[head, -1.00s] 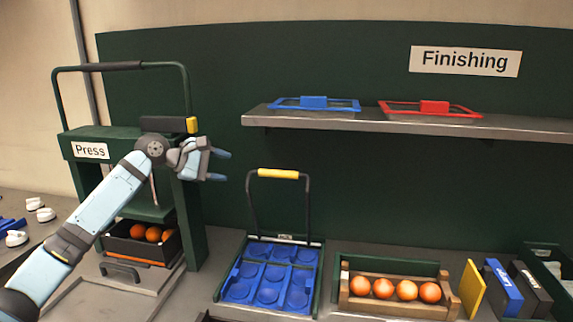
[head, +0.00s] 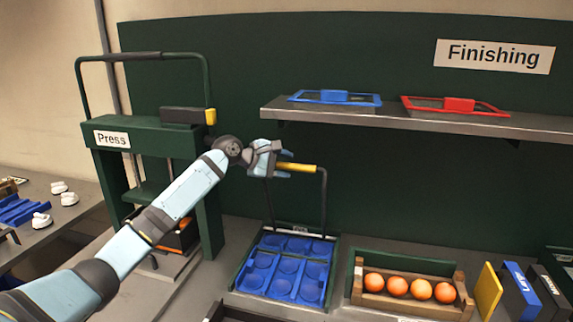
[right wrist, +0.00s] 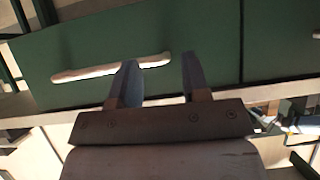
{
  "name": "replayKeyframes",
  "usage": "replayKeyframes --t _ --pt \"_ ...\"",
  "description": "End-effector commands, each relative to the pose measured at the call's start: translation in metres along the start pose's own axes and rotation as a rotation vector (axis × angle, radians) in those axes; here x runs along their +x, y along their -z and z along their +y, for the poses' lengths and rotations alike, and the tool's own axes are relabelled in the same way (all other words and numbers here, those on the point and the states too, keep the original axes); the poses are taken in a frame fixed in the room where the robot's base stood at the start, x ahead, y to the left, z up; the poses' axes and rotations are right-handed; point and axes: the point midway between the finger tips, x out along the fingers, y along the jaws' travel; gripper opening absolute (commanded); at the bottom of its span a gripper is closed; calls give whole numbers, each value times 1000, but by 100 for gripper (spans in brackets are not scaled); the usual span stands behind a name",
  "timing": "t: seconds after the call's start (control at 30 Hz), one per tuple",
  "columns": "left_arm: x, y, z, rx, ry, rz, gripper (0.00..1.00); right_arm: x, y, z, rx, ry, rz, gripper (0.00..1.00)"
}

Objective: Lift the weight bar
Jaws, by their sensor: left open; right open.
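A black handle frame with a yellow grip (head: 298,167) stands upright over the blue cupped tray (head: 262,270). It may be the weight bar, but I cannot tell for sure. My left gripper (head: 283,163) is open at the left end of the yellow grip. Its fingers lie above and below that end in the head view, and I cannot tell whether they touch it. A black bar with a yellow end (head: 185,116) also lies on top of the green press (head: 140,140). My right gripper (right wrist: 160,82) is open and empty in the right wrist view, facing a green panel.
A wooden crate of oranges (head: 370,298) stands right of the blue tray. A metal shelf (head: 400,118) above holds a blue frame (head: 335,98) and a red frame (head: 455,105). A pale handle (right wrist: 110,67) is on the panel in the right wrist view.

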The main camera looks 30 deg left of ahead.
Motion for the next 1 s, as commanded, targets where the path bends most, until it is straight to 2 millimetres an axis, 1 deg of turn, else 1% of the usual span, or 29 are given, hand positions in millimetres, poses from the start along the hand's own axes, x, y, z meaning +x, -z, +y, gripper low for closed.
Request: replayKeyframes --t 0.13,0.4,0.43,0.63,0.77,0.83,0.93,1.0 --pt "9 0 0 1 1 0 48 0 0 1 0 -2 -2 43" --pt "11 0 0 1 1 0 48 1 -4 2 0 -3 -9 43" --pt "11 0 0 1 1 0 46 1 -4 2 0 -3 -10 43" --pt "11 0 0 1 1 0 0 1 -5 1 0 -3 -10 43" --pt "11 0 0 1 0 0 0 0 -4 1 0 -2 -9 43" --pt "12 1 4 -1 0 0 0 -2 -1 1 0 -2 -9 43" --pt "16 6 19 -3 -3 1 0 -8 10 1 0 -2 -8 43" --pt "23 12 29 -5 -3 1 0 -14 19 0 0 -1 -7 43"
